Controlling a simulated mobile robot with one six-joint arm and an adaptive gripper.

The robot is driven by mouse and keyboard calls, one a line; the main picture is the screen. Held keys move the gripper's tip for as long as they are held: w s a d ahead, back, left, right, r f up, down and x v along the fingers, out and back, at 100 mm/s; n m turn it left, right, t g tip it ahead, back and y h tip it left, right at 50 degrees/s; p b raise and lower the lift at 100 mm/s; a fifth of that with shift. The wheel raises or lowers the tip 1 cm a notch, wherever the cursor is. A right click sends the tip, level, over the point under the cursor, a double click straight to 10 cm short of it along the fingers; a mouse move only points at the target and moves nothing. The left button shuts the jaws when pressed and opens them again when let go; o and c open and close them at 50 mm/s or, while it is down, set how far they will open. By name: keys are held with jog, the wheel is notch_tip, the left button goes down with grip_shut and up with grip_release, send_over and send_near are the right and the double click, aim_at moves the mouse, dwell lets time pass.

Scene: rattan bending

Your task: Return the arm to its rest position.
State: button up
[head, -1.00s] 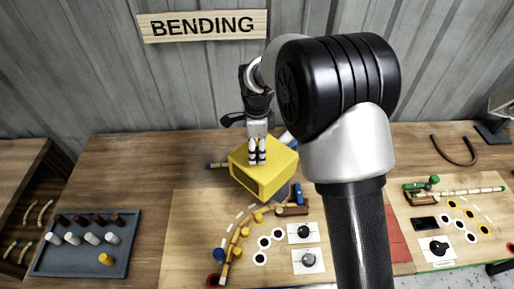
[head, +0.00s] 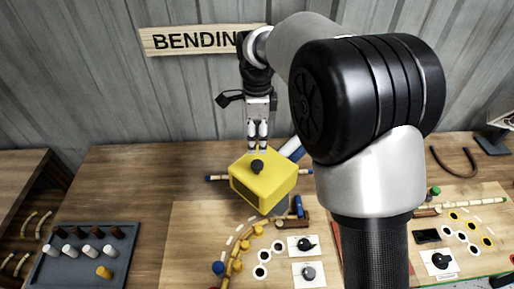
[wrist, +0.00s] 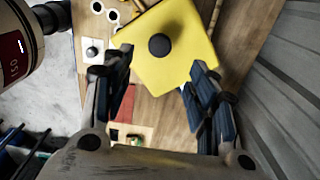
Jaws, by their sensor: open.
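My gripper (head: 258,148) hangs with its fingers pointing down, just above the yellow box (head: 262,190) in the head view. Its fingers are apart with nothing between them. My arm's elbow and forearm fill the right middle of the head view and hide part of the bench.
A grey tray (head: 67,272) with several pegs stands at the left. A board with curved pegs and white dials (head: 309,272) lies in front of the box. Another peg board (head: 480,250) lies at the right. A BENDING sign (head: 185,40) hangs on the wall behind.

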jog(key=shift+r, duration=0.75)
jog(key=s+d+r+n+t+b, duration=0.1)
jog(key=s+d+n+t+b, duration=0.1)
jog(key=s+d+n+b, duration=0.8)
jog(key=s+d+f+n+t+b, duration=0.1)
jog(key=s+d+f+n+b, duration=0.2)
jog(key=s, duration=0.6)
jog(key=s+d+f+n+t+b, duration=0.1)
jog(key=s+d+f+n+b, duration=0.2)
jog(key=s+d+f, duration=0.3)
jog(key=s+f+b, duration=0.1)
jog(key=s+f, duration=0.1)
jog(key=s, duration=0.1)
jog(key=shift+s+f+n+t, duration=0.25)
jog(key=shift+n+t, duration=0.05)
jog(key=shift+n, duration=0.1)
jog(key=shift+d, duration=0.1)
jog(key=shift+c, duration=0.2)
dwell(0.9)
